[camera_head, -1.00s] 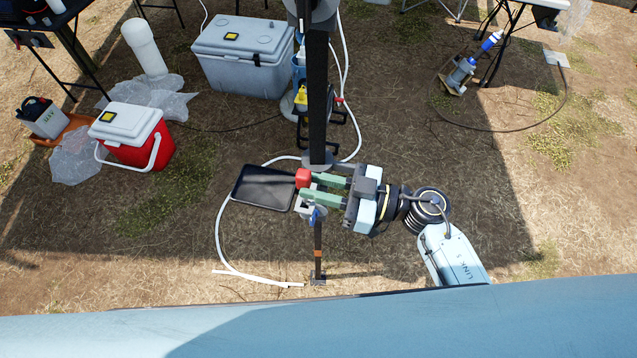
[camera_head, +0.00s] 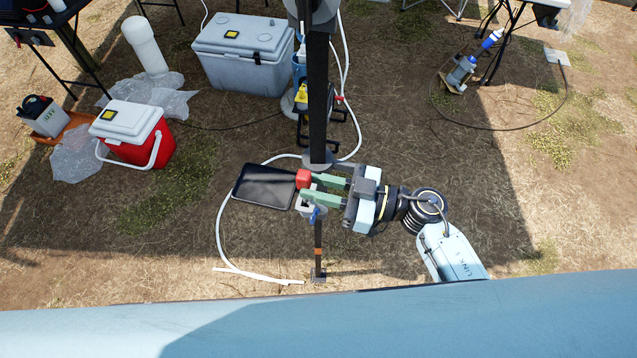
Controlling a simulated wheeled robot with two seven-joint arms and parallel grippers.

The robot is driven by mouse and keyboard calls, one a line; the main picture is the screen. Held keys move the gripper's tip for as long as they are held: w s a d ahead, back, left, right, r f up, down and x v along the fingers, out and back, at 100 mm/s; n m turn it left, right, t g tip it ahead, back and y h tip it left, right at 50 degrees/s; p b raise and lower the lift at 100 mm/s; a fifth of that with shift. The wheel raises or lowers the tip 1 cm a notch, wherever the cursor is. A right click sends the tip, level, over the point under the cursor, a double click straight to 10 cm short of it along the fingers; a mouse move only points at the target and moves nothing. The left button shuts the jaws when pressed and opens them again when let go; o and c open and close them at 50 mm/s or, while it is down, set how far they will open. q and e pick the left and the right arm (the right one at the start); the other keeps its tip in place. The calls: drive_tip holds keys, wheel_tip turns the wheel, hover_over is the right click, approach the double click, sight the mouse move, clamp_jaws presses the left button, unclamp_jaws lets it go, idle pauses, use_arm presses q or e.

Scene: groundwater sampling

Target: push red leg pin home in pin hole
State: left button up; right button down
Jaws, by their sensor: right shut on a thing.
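The red leg pin (camera_head: 303,178), seen as a red block-like head, is at the tips of my right gripper (camera_head: 308,187). My right gripper comes in from the right, its two green fingers shut on the pin. My left gripper is out of view.
A black tray (camera_head: 262,187) lies on the ground just left of the pin. A white hose (camera_head: 219,235) curves around it. A dark upright post (camera_head: 318,100) rises behind the gripper. A red cooler (camera_head: 137,150) and a grey cooler (camera_head: 243,70) stand farther back.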

drive_tip(key=shift+f+b, duration=1.8)
drive_tip(key=shift+f, duration=1.35)
wheel_tip(320, 180, up, 6)
drive_tip(key=p, duration=0.7)
hover_over(308, 201)
drive_tip(key=d, duration=0.2)
drive_tip(key=shift+s, duration=0.3)
drive_tip(key=shift+f+b, duration=1.3)
drive_tip(key=shift+f, duration=0.85)
idle(1.1)
